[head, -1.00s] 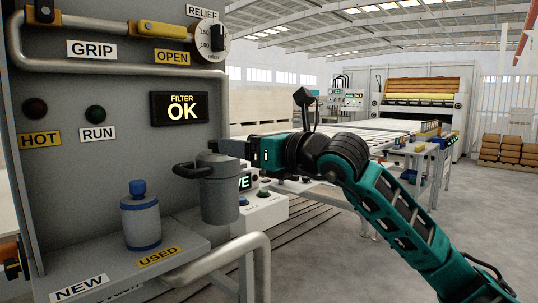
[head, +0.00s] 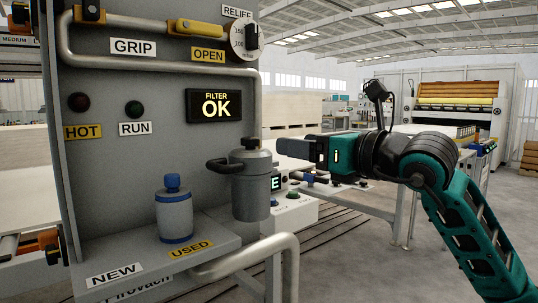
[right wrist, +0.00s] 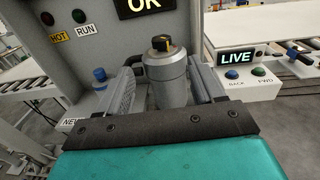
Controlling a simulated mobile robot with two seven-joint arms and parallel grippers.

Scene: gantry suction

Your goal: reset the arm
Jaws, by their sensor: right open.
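My right gripper (head: 284,149) is open and empty, pointing left at the panel. In the head view it is just right of the grey filter housing (head: 250,186), which has a dark cap and side handle. In the right wrist view, both fingers (right wrist: 165,92) show, and the housing (right wrist: 168,75) appears upright between them, beyond the gripper; a gap shows in the head view. A grey canister with a blue cap (head: 175,212) stands upright on the panel's shelf. My left gripper is not in view.
The grey panel (head: 150,165) has a lit display (head: 214,106) reading FILTER OK, a yellow lever (head: 195,27) by OPEN, and a relief dial. A bent pipe (head: 270,252) runs below the shelf. A control box (head: 293,209) stands behind. Open floor lies at right.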

